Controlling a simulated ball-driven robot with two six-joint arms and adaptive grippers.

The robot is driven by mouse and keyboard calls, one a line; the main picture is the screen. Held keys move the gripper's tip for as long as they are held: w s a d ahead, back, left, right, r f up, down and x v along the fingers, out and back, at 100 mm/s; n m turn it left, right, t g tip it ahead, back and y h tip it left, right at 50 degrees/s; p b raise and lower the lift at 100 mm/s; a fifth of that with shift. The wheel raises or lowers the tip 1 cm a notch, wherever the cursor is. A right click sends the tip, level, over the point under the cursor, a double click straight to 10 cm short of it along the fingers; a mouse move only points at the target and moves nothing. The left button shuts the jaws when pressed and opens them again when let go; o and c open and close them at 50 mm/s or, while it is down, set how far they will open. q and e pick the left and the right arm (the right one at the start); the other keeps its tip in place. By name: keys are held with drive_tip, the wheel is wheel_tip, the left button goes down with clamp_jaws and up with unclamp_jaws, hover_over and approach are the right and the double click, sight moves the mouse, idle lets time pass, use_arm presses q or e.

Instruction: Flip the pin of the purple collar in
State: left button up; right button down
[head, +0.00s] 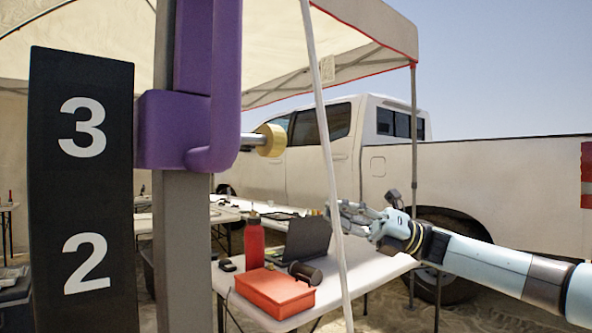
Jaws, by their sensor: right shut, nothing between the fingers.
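The purple collar (165,125) sits around the grey upright post (183,235) at the left of the head view, close to me. Its pin (268,140) sticks out to the right from the collar, with a silver shaft and a round yellowish knob at the end. My right gripper (345,212) is shut and empty, to the right of the pin and lower in the picture, apart from it. My left gripper is not in view.
A black board with white numbers 3 and 2 (82,190) stands left of the post. A thin pale pole (326,150) runs between pin and gripper. Behind are a table with a red box (275,293), red bottle (254,245) and laptop (300,243), and a white truck (480,185).

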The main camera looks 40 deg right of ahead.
drive_tip(key=s+a+r+n+g, duration=0.2)
drive_tip(key=s+r+n+g, duration=0.3)
drive_tip(key=s+n+g, duration=0.1)
drive_tip(key=s+a+r+n+g, duration=0.3)
drive_tip(key=s+r+n+g, duration=0.2)
drive_tip(key=n, duration=0.5)
drive_tip(key=s+g, duration=0.1)
drive_tip(key=g, duration=0.1)
drive_tip(key=shift+s+a+r+g+h, duration=0.15)
drive_tip(key=shift+s+a+g+h, duration=0.1)
drive_tip(key=shift+g+h, duration=0.15)
drive_tip(key=shift+a, duration=0.1)
drive_tip(key=p, duration=0.4)
approach(256, 140)
drive_tip(key=a, duration=0.5)
drive_tip(key=shift+w+d, duration=0.15)
drive_tip(key=shift+w, duration=0.15)
